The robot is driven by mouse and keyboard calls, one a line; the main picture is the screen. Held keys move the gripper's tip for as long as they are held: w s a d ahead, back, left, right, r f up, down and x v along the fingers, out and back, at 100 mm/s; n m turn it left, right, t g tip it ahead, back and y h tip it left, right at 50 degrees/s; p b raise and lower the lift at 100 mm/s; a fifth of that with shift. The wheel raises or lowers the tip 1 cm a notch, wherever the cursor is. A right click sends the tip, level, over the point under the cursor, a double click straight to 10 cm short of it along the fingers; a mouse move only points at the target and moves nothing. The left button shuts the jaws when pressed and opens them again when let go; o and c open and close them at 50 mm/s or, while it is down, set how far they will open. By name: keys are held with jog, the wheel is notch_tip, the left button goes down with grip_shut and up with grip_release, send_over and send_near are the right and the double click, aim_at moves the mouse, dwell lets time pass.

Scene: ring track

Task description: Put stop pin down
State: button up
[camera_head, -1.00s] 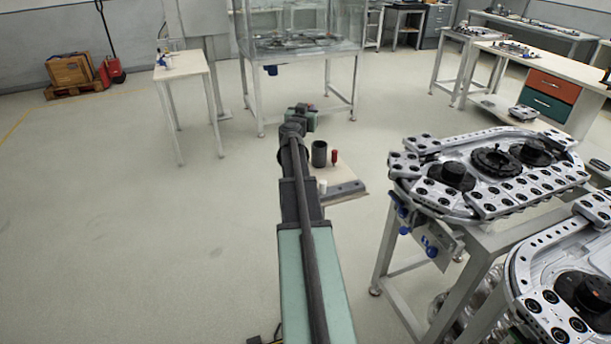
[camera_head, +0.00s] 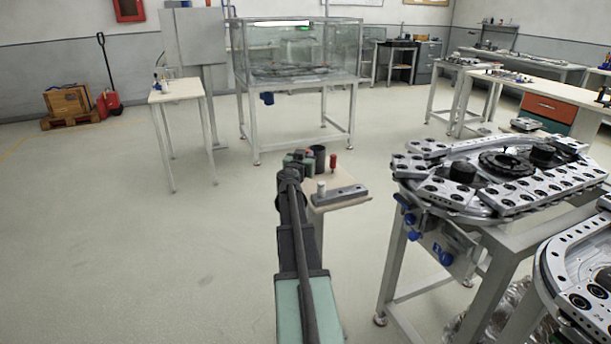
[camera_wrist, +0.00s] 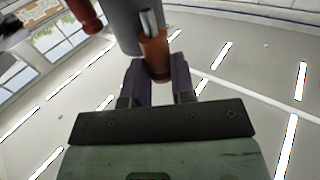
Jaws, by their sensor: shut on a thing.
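My gripper (camera_wrist: 156,80) is shut on the stop pin (camera_wrist: 155,52), which shows an orange-brown body and a bright metal end in the wrist view. In the head view my gripper (camera_head: 299,158) is at the left edge of a small wooden stand, close beside a dark cylindrical cup (camera_head: 319,158). The pin is only a tiny reddish spot there. In the wrist view a grey cylinder (camera_wrist: 122,22) stands behind the pin; I cannot tell whether they touch. The pin's lower part is hidden between the fingers.
The small stand (camera_head: 322,207) also carries a red-handled tool (camera_head: 333,164), a pale peg (camera_head: 321,188) and a grey bar (camera_head: 341,195). A ring track (camera_head: 480,208) on a metal table stands to the right.

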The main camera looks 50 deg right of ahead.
notch_tip(320, 180, down, 4)
jog(key=shift+b, duration=1.25)
jog(key=shift+r+p, duration=0.3)
jog(key=shift+r, duration=0.05)
jog(key=shift+f, duration=0.25)
jog(key=o, duration=0.9)
jog(key=shift+r, duration=0.1)
